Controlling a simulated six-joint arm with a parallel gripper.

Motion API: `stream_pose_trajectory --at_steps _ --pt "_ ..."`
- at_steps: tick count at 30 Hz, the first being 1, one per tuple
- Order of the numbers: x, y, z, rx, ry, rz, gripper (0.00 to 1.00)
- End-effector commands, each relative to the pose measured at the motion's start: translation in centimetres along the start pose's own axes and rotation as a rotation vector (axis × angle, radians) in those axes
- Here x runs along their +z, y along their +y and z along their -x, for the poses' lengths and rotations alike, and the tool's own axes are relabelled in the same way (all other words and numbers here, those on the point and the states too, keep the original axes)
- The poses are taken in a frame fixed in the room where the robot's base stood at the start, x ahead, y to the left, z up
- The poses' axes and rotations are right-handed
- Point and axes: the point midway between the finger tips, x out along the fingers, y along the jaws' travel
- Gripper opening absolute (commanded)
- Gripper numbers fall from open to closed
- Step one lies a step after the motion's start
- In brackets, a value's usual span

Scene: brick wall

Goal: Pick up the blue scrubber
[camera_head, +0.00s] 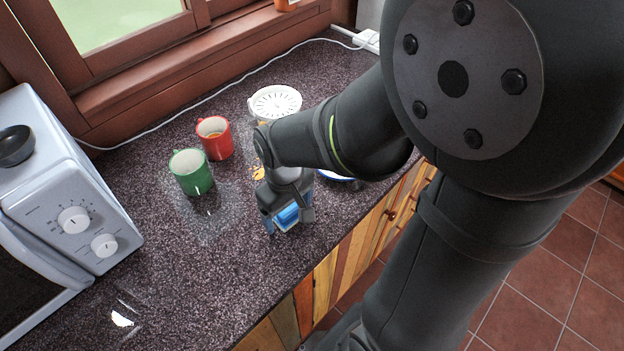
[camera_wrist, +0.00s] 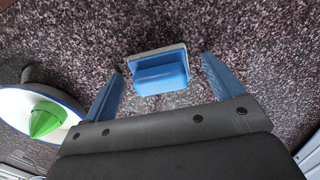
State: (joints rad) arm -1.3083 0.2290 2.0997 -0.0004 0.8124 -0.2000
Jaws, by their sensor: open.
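The blue scrubber (camera_wrist: 160,75) lies on the speckled counter, a small block with a raised blue grip and a pale edge. In the wrist view it sits between and a little beyond the tips of my open gripper (camera_wrist: 164,68), with gaps on both sides. In the head view my gripper (camera_head: 287,224) points down at the counter near its front edge. A patch of the blue scrubber (camera_head: 288,216) shows there between the fingers; the rest is hidden by my gripper.
A green mug (camera_head: 191,173) and a red mug (camera_head: 214,138) stand left of my gripper. A plate (camera_wrist: 22,112) with a green item (camera_wrist: 46,119) is close by. A microwave (camera_head: 70,200) stands at far left. The front-left counter (camera_head: 190,290) is mostly clear.

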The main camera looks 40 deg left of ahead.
Motion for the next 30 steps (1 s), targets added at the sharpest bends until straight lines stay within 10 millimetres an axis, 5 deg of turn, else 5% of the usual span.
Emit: stream_pose_trajectory --at_steps 4,11,23,30 --pt "0.0 0.0 0.0 0.000 0.000 0.000 0.83" --pt "0.0 0.0 0.0 0.000 0.000 0.000 0.38" --pt "0.0 0.0 0.5 0.000 0.000 0.000 0.37" --pt "-0.1 0.0 3.2 0.001 0.006 0.000 0.37"
